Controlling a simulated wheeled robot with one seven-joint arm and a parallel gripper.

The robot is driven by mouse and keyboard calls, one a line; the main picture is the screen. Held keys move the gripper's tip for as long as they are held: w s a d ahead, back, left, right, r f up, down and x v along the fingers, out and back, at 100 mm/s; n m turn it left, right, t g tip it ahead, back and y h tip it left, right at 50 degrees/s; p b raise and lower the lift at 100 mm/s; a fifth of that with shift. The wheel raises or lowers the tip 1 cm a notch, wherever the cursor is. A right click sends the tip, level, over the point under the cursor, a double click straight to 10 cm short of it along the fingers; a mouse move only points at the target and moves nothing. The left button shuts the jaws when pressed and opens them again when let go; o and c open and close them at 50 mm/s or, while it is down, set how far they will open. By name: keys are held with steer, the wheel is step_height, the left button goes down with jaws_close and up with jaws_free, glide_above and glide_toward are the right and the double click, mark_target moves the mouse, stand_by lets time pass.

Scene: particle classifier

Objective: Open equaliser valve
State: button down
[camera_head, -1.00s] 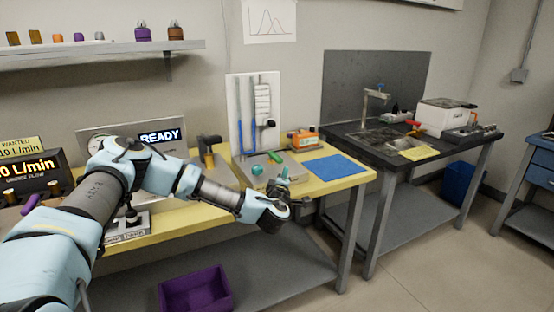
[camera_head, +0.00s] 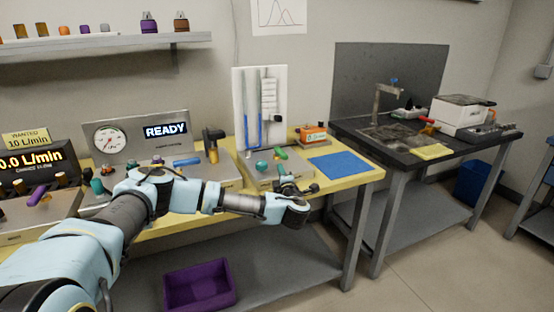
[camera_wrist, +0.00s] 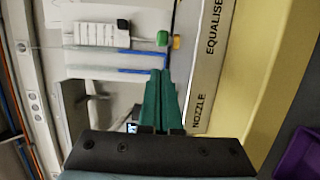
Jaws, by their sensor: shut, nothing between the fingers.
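The equaliser valve appears to be the green handle (camera_head: 281,153) on the grey box at the right part of the yellow bench. In the wrist view the green handle (camera_wrist: 162,38) stands above my fingertips, near the printed EQUALISER label (camera_wrist: 213,28). A teal knob (camera_head: 262,167) sits to its left on the same box; in the wrist view my fingers appear to cover it. My gripper (camera_wrist: 161,74) has dark green fingers, shut and empty, over the box. In the head view my gripper (camera_head: 290,181) is at the box's front edge, apart from the green handle.
A white tube panel (camera_head: 262,105) stands behind the box. A blue mat (camera_head: 335,167) and orange device (camera_head: 312,134) lie to the right. A purple bin (camera_head: 200,287) is below.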

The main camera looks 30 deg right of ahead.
mark_target(284, 159)
steer(key=p+x, duration=0.2)
steer(key=x, duration=0.6)
steer(key=shift+w+d, duration=0.1)
steer(key=shift+w, duration=0.2)
steer(key=shift+d, duration=0.15)
steer(key=shift+s+d+n+y+b, duration=0.15)
steer(key=shift+n+y+b, duration=0.25)
steer(key=shift+y, duration=0.2)
steer(key=shift+s+d+f+n+t+y+b, duration=0.15)
steer(key=shift+n+t+y+b, duration=0.1)
steer(key=shift+y+b, duration=0.15)
steer(key=shift+s+d+r+n+t+y+b, duration=0.1)
steer(key=shift+d+n+t+y+b, duration=0.05)
steer(key=shift+d+n+y+b, duration=0.15)
steer(key=shift+s+d+f+n+y+b, duration=0.15)
steer(key=shift+d+n+y+b, duration=0.4)
steer(key=shift+y+b, duration=0.55)
steer(key=d+b, duration=0.3)
steer(key=b, duration=0.3)
steer(key=d+b, duration=0.1)
steer(key=b, duration=0.1)
steer(key=d+b, duration=0.1)
steer(key=shift+w+b, duration=0.25)
steer(key=shift+b, duration=0.15)
steer(key=shift+w+d+b, duration=0.25)
steer(key=shift+d+b, duration=0.25)
steer(key=shift+b, duration=0.4)
steer(key=shift+w+d+r, duration=0.1)
steer(key=shift+r, duration=0.1)
